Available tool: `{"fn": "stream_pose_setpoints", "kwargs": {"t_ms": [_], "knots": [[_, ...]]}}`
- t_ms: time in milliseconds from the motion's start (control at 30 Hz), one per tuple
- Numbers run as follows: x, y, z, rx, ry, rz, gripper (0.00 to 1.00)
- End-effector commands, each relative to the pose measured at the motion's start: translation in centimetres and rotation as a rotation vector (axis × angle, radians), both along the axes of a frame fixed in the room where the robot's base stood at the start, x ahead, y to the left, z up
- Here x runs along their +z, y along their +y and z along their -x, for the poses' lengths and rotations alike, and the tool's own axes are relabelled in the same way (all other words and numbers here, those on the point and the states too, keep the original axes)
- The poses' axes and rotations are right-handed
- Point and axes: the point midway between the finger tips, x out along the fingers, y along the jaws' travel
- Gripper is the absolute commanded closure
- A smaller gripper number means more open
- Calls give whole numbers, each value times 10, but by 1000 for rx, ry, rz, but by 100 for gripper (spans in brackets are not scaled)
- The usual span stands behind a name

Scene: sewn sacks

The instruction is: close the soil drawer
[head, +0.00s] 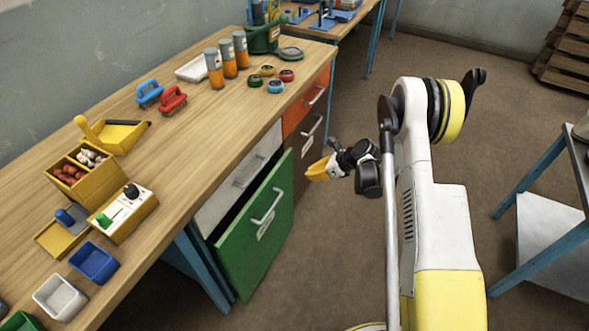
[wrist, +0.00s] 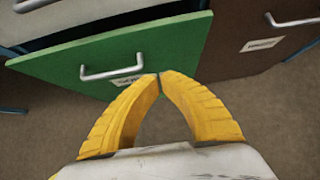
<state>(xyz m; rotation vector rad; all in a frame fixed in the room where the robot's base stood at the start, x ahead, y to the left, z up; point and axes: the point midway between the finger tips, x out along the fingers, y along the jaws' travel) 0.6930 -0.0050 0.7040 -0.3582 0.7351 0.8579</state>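A green drawer (head: 252,243) in the workbench stands pulled out, with a dark gap behind its front. It has a metal handle (head: 266,208) and a small label too blurred to read for certain. The green drawer (wrist: 165,55) also fills the upper left of the wrist view, its handle (wrist: 112,72) just left of my fingertips. My gripper (head: 312,175) is in front of the drawers, right of the green front, in the air. In the wrist view my gripper's yellow fingers (wrist: 160,82) meet at the tips with nothing between them; contact with the drawer cannot be told.
A grey-white drawer (head: 218,205) sits above the green one. A brown drawer (head: 301,168) and an orange drawer (head: 297,116) are to the right and look shut. The wooden benchtop (head: 190,150) holds brushes, jars and trays. The floor (head: 330,260) before the drawers is clear.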

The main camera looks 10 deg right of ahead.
Motion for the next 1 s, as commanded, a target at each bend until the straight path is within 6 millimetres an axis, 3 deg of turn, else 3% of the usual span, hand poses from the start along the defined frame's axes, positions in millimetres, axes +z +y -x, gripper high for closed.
{"fn": "stream_pose_setpoints", "kwargs": {"t_ms": [567,733,1000], "knots": [[-77,58,-43,4,-4,-4,100],[-73,78,-59,4,-4,-4,100],[-71,87,-67,2,-4,-4,100]]}}
